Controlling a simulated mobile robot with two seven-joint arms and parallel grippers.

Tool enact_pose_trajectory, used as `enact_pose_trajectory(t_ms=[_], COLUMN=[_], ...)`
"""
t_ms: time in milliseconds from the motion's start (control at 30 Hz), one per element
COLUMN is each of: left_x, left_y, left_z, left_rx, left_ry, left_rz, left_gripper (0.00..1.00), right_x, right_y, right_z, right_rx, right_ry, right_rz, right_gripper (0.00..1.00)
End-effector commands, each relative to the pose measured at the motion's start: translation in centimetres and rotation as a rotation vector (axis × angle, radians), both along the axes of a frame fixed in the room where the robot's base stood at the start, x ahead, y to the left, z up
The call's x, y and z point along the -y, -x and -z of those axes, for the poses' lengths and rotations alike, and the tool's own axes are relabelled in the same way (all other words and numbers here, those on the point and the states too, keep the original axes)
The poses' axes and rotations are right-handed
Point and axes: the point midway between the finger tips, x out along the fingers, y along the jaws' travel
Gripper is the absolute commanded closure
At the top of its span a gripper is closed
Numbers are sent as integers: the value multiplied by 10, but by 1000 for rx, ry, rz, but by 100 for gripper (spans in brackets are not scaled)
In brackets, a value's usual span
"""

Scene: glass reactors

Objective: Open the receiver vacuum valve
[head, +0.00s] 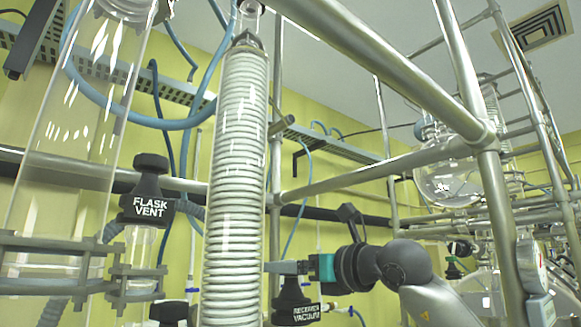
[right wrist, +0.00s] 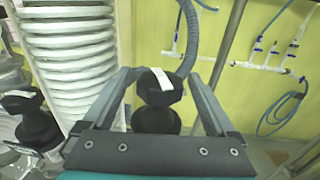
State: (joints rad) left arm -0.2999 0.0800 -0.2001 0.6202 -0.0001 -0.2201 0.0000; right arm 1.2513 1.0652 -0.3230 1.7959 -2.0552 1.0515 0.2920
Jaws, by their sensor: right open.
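The receiver vacuum valve (head: 293,296) is a black knob with a white-lettered label, low in the head view just right of the coiled glass column. My right gripper (head: 287,267) reaches in from the right at the valve's top, which it partly hides. In the right wrist view, the open fingers (right wrist: 160,84) stand on either side of a black valve knob (right wrist: 158,98) with a pale label strip. Gaps show between the knob and both fingers there. My left gripper is in neither view.
The coiled glass column (head: 234,170) stands close left of my right gripper. The flask vent valve (head: 147,192) is further left, and another black valve (right wrist: 38,122) shows left in the wrist view. Metal frame bars (head: 380,60) cross above my right arm.

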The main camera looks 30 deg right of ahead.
Motion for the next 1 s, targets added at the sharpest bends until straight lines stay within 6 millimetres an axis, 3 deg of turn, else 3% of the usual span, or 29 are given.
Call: enact_pose_trajectory(t_ms=[533,1000], left_x=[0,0], left_y=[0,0], left_z=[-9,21], left_rx=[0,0], left_ry=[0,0], left_rz=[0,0], left_gripper=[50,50], right_x=[-1,-12], right_y=[1,97], right_z=[-4,-1], right_rx=[12,14], right_ry=[-3,-3], right_rz=[325,323], right_gripper=[8,8])
